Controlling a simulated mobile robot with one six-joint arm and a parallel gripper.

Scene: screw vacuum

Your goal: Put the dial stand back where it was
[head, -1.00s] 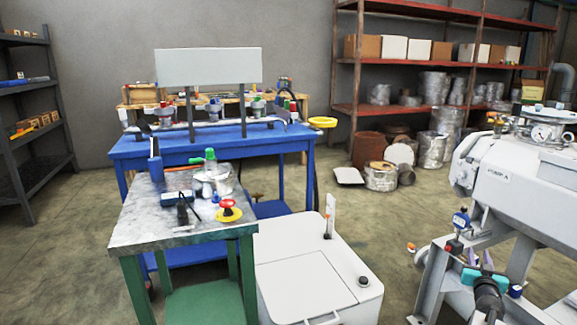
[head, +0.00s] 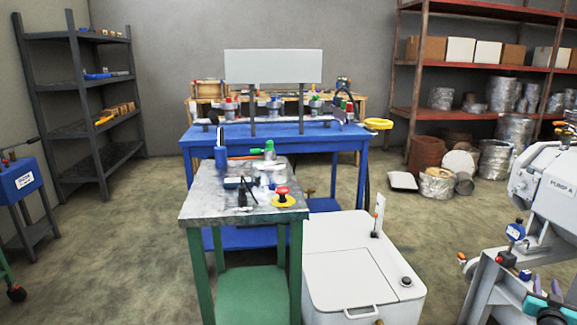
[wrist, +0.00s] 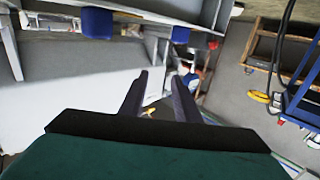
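A small blue dial gauge (head: 515,231) shows at the right of the head view. It sits above a small black-and-red block (head: 506,258) beside the grey frame of the pump; the two look like the dial stand. How the block rests on the frame is too small to tell. My gripper (wrist: 161,75) shows in the wrist view with its two dark fingers apart. Nothing is held between them. I cannot clearly make out the dial stand in the wrist view.
A green-legged metal-topped cart (head: 216,207) holds several tools and a red-and-yellow button (head: 283,197). A white cabinet (head: 335,275) stands right of it. A blue bench (head: 340,132) is behind. The pump (head: 555,188) is at right.

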